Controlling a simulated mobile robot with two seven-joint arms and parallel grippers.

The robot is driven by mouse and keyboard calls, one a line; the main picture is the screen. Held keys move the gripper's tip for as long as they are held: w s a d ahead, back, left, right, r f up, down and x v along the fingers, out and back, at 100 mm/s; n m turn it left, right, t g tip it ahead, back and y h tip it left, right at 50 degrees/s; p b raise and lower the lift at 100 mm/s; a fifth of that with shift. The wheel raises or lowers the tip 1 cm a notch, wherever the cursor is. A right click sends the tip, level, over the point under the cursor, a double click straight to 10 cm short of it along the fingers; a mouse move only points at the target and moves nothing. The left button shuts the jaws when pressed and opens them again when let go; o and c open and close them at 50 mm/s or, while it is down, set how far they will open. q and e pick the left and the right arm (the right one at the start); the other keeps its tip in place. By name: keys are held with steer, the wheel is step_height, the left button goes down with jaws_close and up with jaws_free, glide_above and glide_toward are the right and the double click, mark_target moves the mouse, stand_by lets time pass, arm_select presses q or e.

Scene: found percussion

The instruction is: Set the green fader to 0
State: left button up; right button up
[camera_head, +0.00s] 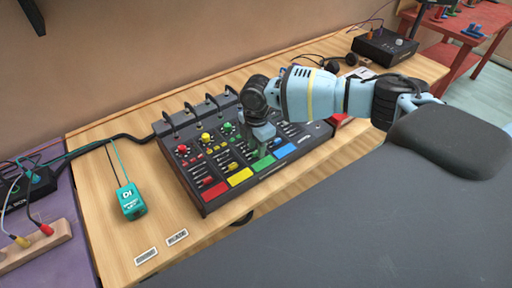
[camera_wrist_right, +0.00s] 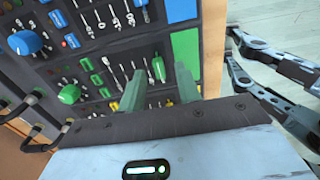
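The mixer (camera_head: 215,185) is a black console on the wooden table, with coloured strips along its front edge. The green strip (camera_head: 263,163) marks one channel; it also shows in the right wrist view (camera_wrist_right: 186,52). The green fader (camera_wrist_right: 158,68) has a small green cap in a slot just behind this strip. My right gripper (camera_head: 262,147) points down over the green channel. In the right wrist view its two greenish fingers (camera_wrist_right: 159,80) are apart, with the green cap between their tips. I cannot tell whether they touch it. My left gripper is not identifiable in either view.
Other fader caps and knobs lie close around the fingers. Cables run behind the mixer. A teal box (camera_head: 131,202) stands left of it, with bare table around. Jointed dark and grey parts (camera_wrist_right: 262,58) show beyond the table's front edge; I cannot tell what they are.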

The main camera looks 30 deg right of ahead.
steer(key=shift+f, duration=0.6)
jaws_close()
